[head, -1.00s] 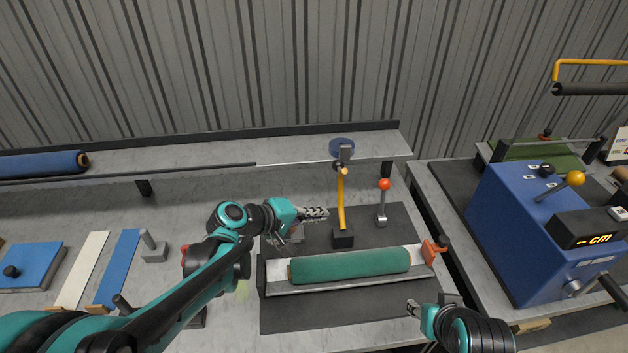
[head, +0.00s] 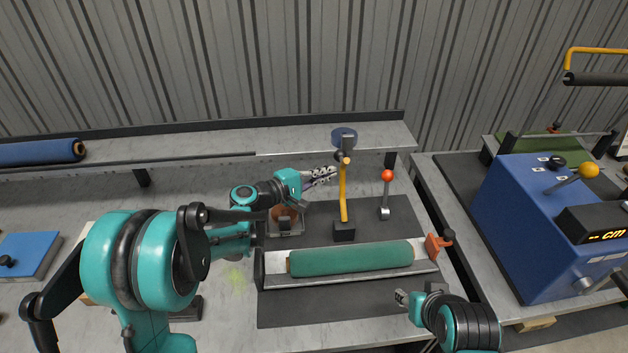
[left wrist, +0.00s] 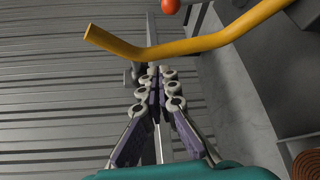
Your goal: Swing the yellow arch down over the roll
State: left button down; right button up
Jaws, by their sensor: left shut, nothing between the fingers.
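The yellow arch (head: 343,195) stands raised above its dark block behind the green roll (head: 350,258), which lies in a pale trough. My left gripper (head: 333,172) is shut and empty, with its fingertips just left of the arch's upper part. In the left wrist view the arch (left wrist: 190,46) crosses beyond the closed fingertips (left wrist: 158,80); I cannot tell whether they touch. My right gripper (head: 402,298) is low, in front of the roll's right end; its jaw state is too small to tell.
A red-knobbed lever (head: 387,190) stands right of the arch. An orange clamp (head: 436,246) sits at the trough's right end. A small tray (head: 286,222) is behind the trough's left end. A blue machine (head: 535,225) stands right.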

pick_arm(q)
jog(key=shift+x, duration=0.95)
